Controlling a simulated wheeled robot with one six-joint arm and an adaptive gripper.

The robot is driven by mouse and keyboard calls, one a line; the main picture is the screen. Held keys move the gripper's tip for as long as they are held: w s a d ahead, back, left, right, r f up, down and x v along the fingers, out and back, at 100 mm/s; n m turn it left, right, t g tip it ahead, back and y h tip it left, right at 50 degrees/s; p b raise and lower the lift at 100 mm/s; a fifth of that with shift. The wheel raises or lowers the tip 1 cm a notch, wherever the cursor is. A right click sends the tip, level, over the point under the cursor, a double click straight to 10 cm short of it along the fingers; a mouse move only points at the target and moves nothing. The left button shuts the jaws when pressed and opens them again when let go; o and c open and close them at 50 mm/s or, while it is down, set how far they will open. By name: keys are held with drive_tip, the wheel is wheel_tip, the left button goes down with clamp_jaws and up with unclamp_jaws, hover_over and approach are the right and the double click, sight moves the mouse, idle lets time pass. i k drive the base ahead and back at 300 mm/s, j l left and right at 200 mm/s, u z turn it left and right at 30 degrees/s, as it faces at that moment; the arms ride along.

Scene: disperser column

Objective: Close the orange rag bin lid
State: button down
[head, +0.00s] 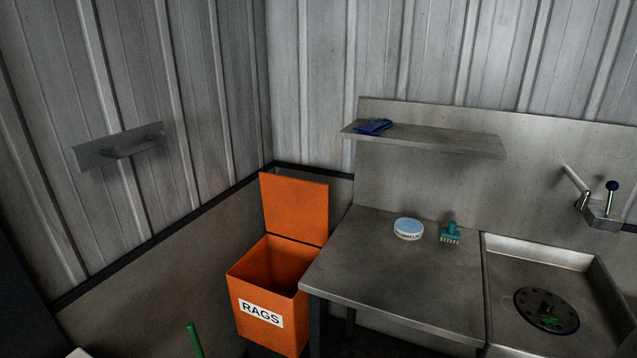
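The orange rag bin (265,325) stands on the floor in the corner, left of the metal counter. Its front carries a white label reading RAGS. Its orange lid (295,207) is open and stands upright at the back edge, near the wall. The bin's inside looks empty as far as I can see; its bottom is hidden. My gripper is not in the head view.
The metal counter (385,280) adjoins the bin's right side and holds a round tub (408,229) and a green brush (450,233). A shelf (430,139) with a blue cloth (374,127) is above. A sink (510,260) is right. A green stick (194,340) rises at the bottom left.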

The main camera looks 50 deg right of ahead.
sight(296, 209)
drive_tip(key=i+j+z, duration=0.1)
drive_tip(key=i+z, duration=0.25)
drive_tip(key=i, duration=0.15)
drive_tip(key=i+j+z, duration=0.3)
drive_tip(key=i, duration=0.15)
